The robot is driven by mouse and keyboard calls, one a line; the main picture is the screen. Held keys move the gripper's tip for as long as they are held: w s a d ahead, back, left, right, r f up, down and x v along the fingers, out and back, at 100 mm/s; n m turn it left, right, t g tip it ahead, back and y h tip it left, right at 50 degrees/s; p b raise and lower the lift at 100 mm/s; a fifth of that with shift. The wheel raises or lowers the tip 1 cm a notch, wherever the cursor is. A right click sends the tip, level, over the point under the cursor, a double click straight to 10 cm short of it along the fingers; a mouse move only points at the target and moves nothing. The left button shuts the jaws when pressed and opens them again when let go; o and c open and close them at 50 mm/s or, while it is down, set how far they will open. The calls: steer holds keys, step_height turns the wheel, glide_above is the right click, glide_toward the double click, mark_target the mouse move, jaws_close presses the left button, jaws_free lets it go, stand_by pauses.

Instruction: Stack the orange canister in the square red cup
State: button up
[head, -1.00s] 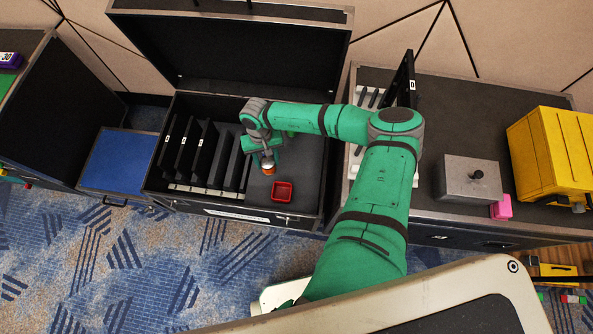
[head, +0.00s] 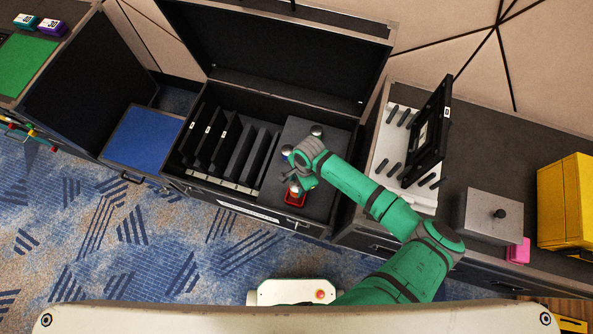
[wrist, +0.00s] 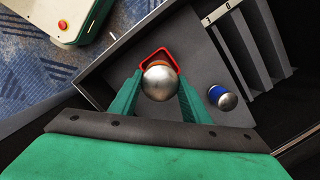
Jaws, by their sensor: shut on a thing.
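The orange canister (wrist: 159,64) has a round silver top and shows only a thin band of orange in the wrist view. My gripper (wrist: 160,87) is shut on it, one green finger on each side. The square red cup (wrist: 145,67) lies right behind and under the canister in that view. In the head view, the canister's silver top (head: 294,186) overlaps the red cup (head: 296,201), and my gripper (head: 299,184) is over the cup's far side. The canister's lower end is hidden, so I cannot tell whether it is inside the cup or just above it.
A blue canister (wrist: 222,97) with a silver top stands beside my gripper; another silver-topped canister (head: 317,130) stands farther back. Black upright panels (head: 205,140) fill the case's left side. The case's front rim (head: 262,212) is close to the cup.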

steer(key=f, duration=0.9)
steer(key=shift+w+a+f, duration=0.1)
steer(key=shift+a+f, duration=0.1)
steer(key=shift+f, duration=0.1)
steer(key=shift+d, duration=0.1)
steer(key=shift+f, duration=0.1)
